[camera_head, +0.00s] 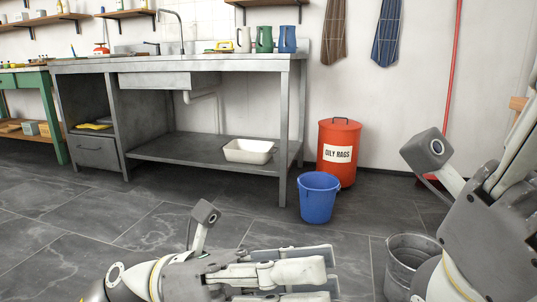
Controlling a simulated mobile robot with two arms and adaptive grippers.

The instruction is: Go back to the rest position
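My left gripper (325,278) is low in the middle of the head view, with its fingers pointing right over the floor. A gap shows between its fingers, nothing shows in it, and its lower finger is cut by the bottom edge. My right gripper (503,185) is at the right edge, close to the camera. Its fingers point up and run partly out of the picture, so I cannot tell whether it is open or shut.
A grey metal bench (200,65) with a sink stands ahead, a white tub (248,151) on its lower shelf. A blue bucket (319,198), a red oily-rags bin (339,153) and a metal bucket (408,262) stand on the floor. Floor at left is clear.

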